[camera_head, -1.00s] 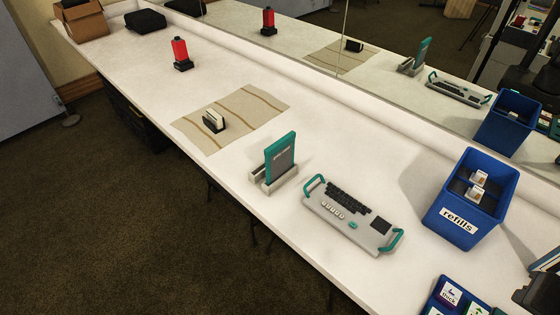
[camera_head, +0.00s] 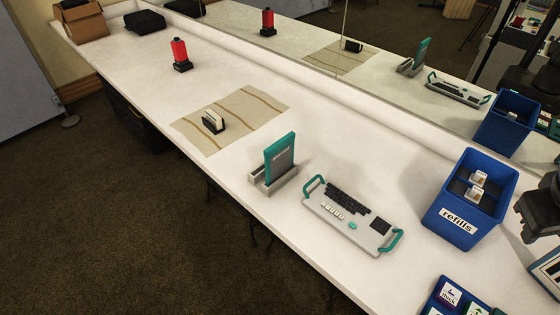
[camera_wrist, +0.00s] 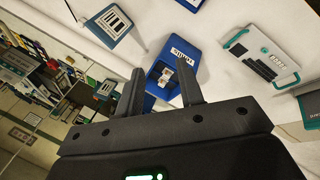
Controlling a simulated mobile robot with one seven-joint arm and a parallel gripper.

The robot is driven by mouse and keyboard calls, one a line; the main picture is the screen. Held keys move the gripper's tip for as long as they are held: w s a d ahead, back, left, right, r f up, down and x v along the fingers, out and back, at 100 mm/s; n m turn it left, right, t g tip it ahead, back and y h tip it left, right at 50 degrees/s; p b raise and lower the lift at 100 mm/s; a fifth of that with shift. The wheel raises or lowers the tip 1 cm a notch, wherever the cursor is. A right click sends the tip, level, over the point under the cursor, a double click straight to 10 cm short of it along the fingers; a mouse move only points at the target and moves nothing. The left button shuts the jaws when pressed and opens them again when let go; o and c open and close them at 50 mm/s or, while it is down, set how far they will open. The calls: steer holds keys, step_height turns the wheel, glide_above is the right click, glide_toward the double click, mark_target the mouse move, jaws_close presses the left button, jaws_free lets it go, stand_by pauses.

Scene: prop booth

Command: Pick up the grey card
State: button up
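No thing is plainly readable as the grey card. Small pale cards (camera_head: 477,179) stand in black holders inside the blue refills bin (camera_head: 450,222), their exact shade unclear. The bin (camera_wrist: 158,73) also shows in the wrist view, beyond my fingertips. Another pale card (camera_head: 211,119) stands in a dark holder on the striped mat (camera_head: 245,105). A larger grey panel with teal edges (camera_head: 280,158) stands upright in a pale stand (camera_head: 262,182). My gripper (camera_wrist: 162,70) is open and empty. Part of it shows at the right edge of the head view, right of the bin.
A grey keyboard unit with teal handles (camera_head: 350,216) lies left of the bin. Blue picture tiles (camera_head: 447,296) lie at the front edge. A red cylinder (camera_head: 180,54) stands farther back. A mirror lines the counter's rear. White counter between objects is clear.

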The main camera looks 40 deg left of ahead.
steer(key=w+a+n+t+h, duration=0.3)
steer(key=a+n, duration=0.5)
steer(key=a, duration=0.6)
steer(key=w+a+n+t, duration=0.3)
steer(key=w+a+n, duration=0.3)
steer(key=a, duration=0.8)
steer(key=s+a+n+t+y, duration=0.2)
steer(key=s+a+n, duration=0.3)
steer(key=a, duration=0.5)
steer(key=s+a+f+n+t+y, duration=0.1)
steer(key=s+a+n+t+y, duration=0.2)
steer(key=s+a, duration=0.5)
steer(key=s+a+n+t, duration=0.2)
steer(key=s+a+n, duration=0.25)
steer(key=a, duration=0.65)
steer(key=n, duration=0.1)
glide_toward(278, 155)
steer(key=shift+s+a+f+t, duration=0.15)
steer(key=shift+s+f+t, duration=0.15)
steer(key=shift+f, duration=0.35)
steer(key=shift+w+f, duration=0.2)
steer(key=shift+w, duration=0.35)
steer(key=w, duration=0.9)
steer(key=shift+w+r, duration=0.25)
steer(key=shift+w, duration=0.15)
jaws_close()
